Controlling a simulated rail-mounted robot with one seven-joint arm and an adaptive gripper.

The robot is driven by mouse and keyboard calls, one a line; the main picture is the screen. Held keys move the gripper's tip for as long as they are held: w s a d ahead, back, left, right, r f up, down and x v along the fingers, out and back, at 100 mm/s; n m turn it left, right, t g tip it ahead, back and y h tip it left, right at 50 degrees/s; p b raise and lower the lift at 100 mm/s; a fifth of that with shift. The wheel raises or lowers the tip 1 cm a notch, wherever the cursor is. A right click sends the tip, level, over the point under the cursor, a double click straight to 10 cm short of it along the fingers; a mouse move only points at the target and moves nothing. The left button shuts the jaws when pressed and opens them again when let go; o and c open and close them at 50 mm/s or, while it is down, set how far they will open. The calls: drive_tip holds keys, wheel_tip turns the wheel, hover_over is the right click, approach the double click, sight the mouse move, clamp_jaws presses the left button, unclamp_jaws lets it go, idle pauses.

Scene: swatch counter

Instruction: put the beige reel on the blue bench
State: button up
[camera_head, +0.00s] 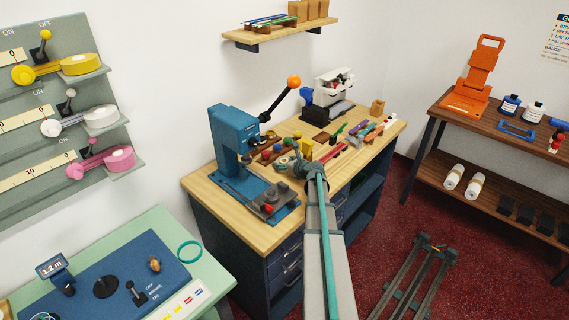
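The blue bench (264,268) stands in the middle, with a wooden top (226,224) and blue drawers and shelves. On the left wall rack, a pale, off-white reel (101,116) sits on the middle shelf, with a yellow reel (82,64) above and a pink reel (119,159) below. The pale reel is the nearest to beige that I see; I cannot tell if it is the named one. My gripper (298,162) is over the bench top, far right of the rack. It is small and seen from behind; its fingers are unclear, and no reel shows in it.
A blue press (236,140) with an orange-knobbed lever stands on the bench's left part. Several small tools and coloured pieces cover the middle. A green table (150,224) with a blue panel is at lower left. A wooden shelf unit (445,116) stands right.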

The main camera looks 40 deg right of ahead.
drive_tip(key=shift+r, duration=0.15)
drive_tip(key=b+v, duration=0.2)
drive_tip(key=v, duration=0.9)
drive_tip(key=shift+s, duration=0.15)
drive_tip(key=shift+s+r+b, duration=0.2)
drive_tip(key=shift+s+b, duration=0.1)
drive_tip(key=shift+s, duration=0.05)
